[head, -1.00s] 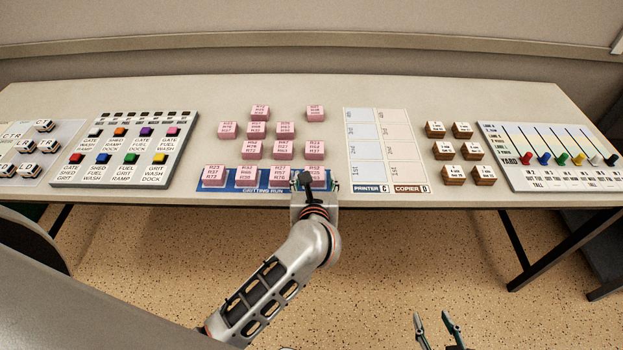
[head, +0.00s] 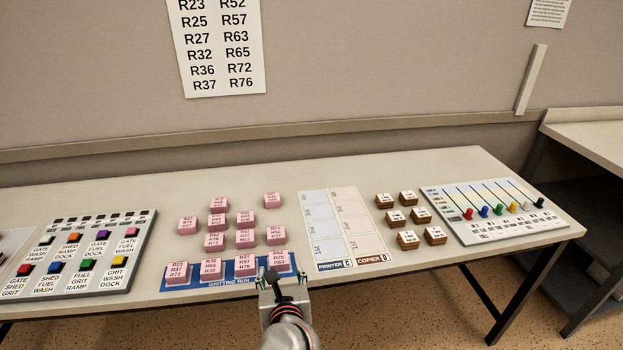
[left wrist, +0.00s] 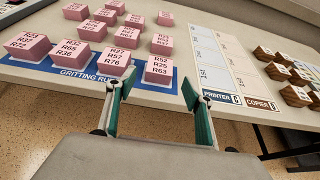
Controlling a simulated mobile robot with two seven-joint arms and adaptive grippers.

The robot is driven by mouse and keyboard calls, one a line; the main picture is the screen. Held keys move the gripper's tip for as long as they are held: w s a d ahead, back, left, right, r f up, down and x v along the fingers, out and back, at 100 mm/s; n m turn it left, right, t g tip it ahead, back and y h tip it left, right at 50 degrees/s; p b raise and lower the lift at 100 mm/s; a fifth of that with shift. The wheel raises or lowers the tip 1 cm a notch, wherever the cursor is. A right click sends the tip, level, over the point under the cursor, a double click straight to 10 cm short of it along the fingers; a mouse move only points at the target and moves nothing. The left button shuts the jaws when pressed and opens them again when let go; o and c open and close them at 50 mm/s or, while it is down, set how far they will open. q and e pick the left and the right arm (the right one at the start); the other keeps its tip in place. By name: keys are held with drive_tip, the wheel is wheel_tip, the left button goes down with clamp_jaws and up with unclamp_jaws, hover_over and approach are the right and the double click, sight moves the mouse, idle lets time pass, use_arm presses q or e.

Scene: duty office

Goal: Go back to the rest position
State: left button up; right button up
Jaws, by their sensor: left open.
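My left gripper (head: 282,275) is open at the front edge of the table, by the right end of the blue "Gritting Run" strip (head: 216,283). A pink block marked R52 R25 R63 (head: 280,261) stands on that strip just beyond the fingertips. In the left wrist view the two green-lined fingers (left wrist: 157,84) are spread, with nothing held between them, and the same block (left wrist: 159,70) rests on the strip ahead. Several pink blocks stand in a row on the strip, the leftmost marked R23 R37 R72 (head: 177,273). My right gripper is out of view.
More pink blocks (head: 214,241) stand behind the strip. To the right are a printer and copier chart (head: 333,246), brown-sided blocks (head: 408,240) and a board with coloured pegs (head: 468,232). A button panel (head: 100,270) lies left. A number list (head: 216,50) hangs on the wall.

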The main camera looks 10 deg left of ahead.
use_arm(q)
drive_tip(key=s+a+r+m+t+h, duration=0.1)
drive_tip(key=s+a+r+m+t, duration=0.15)
drive_tip(key=m, duration=0.65)
drive_tip(key=s+a+r+m+t+h, duration=0.1)
drive_tip(key=s+r+m+t, duration=0.25)
drive_tip(key=m, duration=0.55)
drive_tip(key=s+d+f+m+g+h, duration=0.1)
drive_tip(key=s+d+f+m+h, duration=0.15)
drive_tip(key=f+m, duration=0.35)
drive_tip(key=s+d+f+m+g+h, duration=0.1)
drive_tip(key=s+f+m+h, duration=0.25)
drive_tip(key=m, duration=0.55)
drive_tip(key=s+a+f+m+g, duration=0.3)
drive_tip(key=s+f+m, duration=0.1)
drive_tip(key=f+m, duration=0.1)
drive_tip(key=s+a+f+m+g+y, duration=0.1)
drive_tip(key=s+a+f+m+g, duration=0.2)
drive_tip(key=s+f+m, duration=0.2)
wheel_tip(320, 180, down, 3)
drive_tip(key=shift+s+a+f+m, duration=0.15)
drive_tip(key=shift+s+a+m, duration=0.05)
drive_tip(key=shift+a+m, duration=0.1)
